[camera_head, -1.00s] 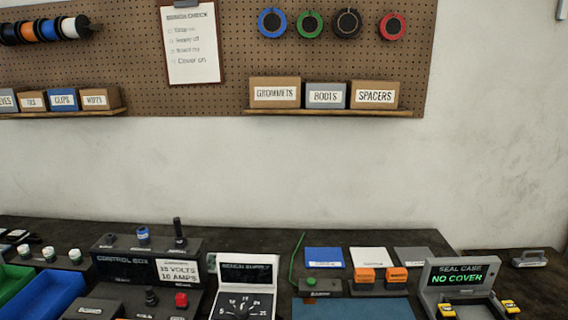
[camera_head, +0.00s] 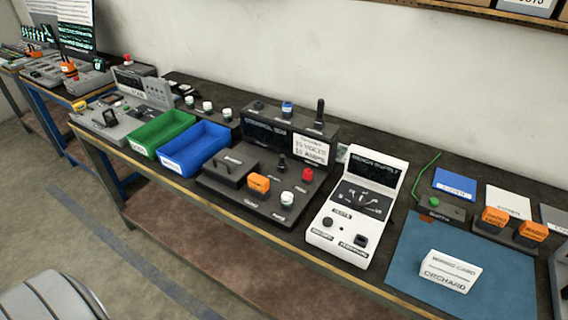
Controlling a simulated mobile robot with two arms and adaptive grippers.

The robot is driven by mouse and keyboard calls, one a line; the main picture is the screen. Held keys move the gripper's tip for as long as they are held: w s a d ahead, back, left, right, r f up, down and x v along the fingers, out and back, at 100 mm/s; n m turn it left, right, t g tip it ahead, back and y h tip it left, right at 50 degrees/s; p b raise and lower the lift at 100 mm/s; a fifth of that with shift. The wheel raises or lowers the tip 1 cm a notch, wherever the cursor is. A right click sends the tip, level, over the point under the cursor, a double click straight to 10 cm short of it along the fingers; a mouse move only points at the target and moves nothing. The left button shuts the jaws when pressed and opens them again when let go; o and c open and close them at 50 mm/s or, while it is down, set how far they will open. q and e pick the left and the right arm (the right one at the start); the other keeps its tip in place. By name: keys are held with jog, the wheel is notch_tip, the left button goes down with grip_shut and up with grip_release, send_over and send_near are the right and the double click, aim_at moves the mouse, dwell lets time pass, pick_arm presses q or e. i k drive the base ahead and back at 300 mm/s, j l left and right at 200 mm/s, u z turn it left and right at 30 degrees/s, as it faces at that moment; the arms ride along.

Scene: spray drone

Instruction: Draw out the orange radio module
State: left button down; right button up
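An orange block (camera_head: 259,184) sits on the dark control box (camera_head: 272,205), at the front of its top near a red button. Two more orange blocks stand side by side on a dark holder at the right: a left one (camera_head: 494,219) and a right one (camera_head: 530,233), both with small labels too blurred to read surely. I cannot tell for sure which orange block is the radio module. Neither of my grippers shows in the head view.
A white bench supply (camera_head: 345,225) stands right of the control box. A blue mat (camera_head: 420,262) with a white card (camera_head: 450,271) lies in front of the holder. Green (camera_head: 162,131) and blue (camera_head: 194,148) bins stand left. Other benches are at far left.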

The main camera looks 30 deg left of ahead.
aim_at(258, 182)
jog(key=j+z, duration=0.2)
jog(key=j, duration=0.2)
jog(key=k+j+z, duration=0.1)
jog(key=j+z, duration=0.15)
jog(key=j, duration=0.2)
jog(key=k+j+z, duration=0.2)
jog(key=j, duration=0.2)
jog(key=j+z, duration=0.25)
jog(key=j, duration=0.15)
jog(key=k+j+z, duration=0.2)
jog(key=j, duration=0.2)
